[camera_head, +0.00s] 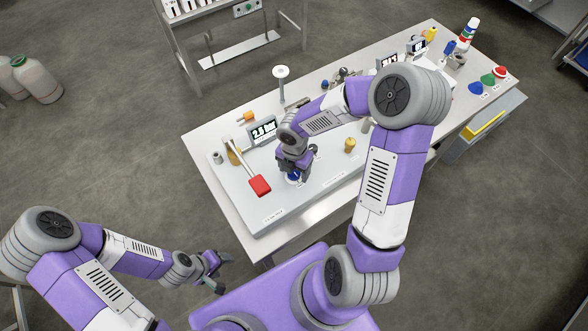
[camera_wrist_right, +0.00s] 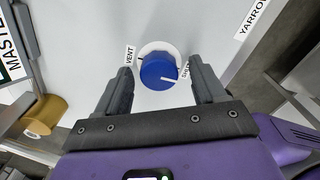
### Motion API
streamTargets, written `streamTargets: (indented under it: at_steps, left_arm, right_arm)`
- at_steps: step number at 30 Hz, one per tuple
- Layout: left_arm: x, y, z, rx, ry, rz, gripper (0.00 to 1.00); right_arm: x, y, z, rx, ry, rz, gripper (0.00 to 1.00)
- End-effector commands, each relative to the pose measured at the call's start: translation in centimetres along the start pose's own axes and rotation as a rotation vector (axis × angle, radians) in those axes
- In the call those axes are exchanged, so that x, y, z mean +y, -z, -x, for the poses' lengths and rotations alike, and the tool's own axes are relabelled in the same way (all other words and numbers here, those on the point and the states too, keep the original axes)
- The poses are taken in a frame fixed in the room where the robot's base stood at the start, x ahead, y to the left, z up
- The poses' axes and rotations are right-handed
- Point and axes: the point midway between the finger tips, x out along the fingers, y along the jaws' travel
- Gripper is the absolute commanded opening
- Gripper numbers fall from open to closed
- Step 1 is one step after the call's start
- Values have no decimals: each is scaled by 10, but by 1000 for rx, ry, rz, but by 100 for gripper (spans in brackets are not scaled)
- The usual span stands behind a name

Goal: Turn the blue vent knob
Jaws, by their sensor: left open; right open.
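In the head view the knob (camera_head: 293,178) is partly hidden under my right gripper (camera_head: 293,172). In the wrist view my right gripper (camera_wrist_right: 163,84) is open, with one finger on each side of the knob; I cannot tell whether they touch it. My left gripper (camera_head: 220,271) is open and empty, off the table's front edge at the lower left.
A red-handled lever (camera_head: 260,186) lies left of the knob, near a pressure display (camera_head: 263,131). A yellow knob (camera_head: 350,145) stands to the right. A brass part (camera_wrist_right: 45,114) shows at the wrist view's left.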

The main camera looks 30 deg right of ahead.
Motion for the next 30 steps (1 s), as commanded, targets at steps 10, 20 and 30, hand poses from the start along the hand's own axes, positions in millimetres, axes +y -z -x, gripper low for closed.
streamTargets:
  at_steps: [10, 20, 30]
  left_arm:
    - [0, 0, 0, 0, 0, 0, 59]
    - [0, 0, 0, 0, 0, 0, 59]
    - [-2, 0, -4, 0, 0, 0, 59]
  right_arm:
    - [0, 0, 0, 0, 0, 1, 51]
    - [0, 0, 0, 0, 0, -1, 14]
    - [0, 0, -1, -1, 0, -93, 14]
